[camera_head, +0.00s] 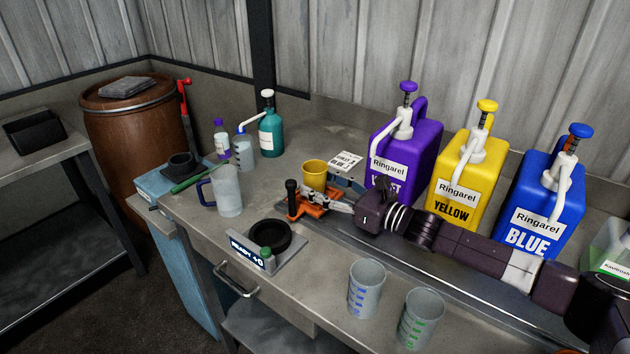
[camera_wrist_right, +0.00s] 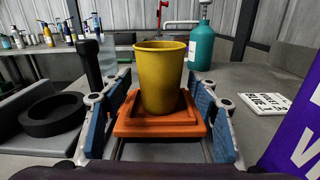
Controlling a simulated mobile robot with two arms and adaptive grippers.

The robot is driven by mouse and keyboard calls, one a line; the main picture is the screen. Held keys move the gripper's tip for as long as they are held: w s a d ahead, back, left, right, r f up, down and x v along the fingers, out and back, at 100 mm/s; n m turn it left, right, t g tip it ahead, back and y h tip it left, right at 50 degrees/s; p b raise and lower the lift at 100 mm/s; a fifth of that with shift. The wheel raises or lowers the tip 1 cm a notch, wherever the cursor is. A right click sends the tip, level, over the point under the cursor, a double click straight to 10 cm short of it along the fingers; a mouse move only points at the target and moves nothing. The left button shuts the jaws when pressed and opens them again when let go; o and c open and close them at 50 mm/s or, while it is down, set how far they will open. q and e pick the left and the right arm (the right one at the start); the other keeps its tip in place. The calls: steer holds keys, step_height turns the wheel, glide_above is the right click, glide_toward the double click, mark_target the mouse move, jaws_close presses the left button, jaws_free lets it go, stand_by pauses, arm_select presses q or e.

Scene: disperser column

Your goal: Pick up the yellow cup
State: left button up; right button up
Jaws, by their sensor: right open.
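In the right wrist view the yellow cup (camera_wrist_right: 160,77) sits in an orange square holder (camera_wrist_right: 160,125); this orange holder also shows in the head view (camera_head: 307,204). My right gripper (camera_head: 322,195) reaches in from the right, close to the cup. In the wrist view its two blue-padded fingers (camera_wrist_right: 160,112) are open, one on each side of the holder and cup, with gaps to the cup. My left gripper is not in view.
Purple (camera_head: 404,150), yellow (camera_head: 466,175) and blue (camera_head: 541,205) pump containers stand along the back. A black ring (camera_head: 264,236) lies left of my right gripper, with a dark upright handle (camera_wrist_right: 92,65) nearby. Two clear measuring cups (camera_head: 367,288) (camera_head: 421,318) stand at the front edge.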

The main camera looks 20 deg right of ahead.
steer(key=shift+x, duration=1.3)
steer(key=shift+s, duration=0.1)
steer(key=c, duration=1.1)
steer(key=shift+o, duration=0.2)
steer(key=shift+r, duration=0.2)
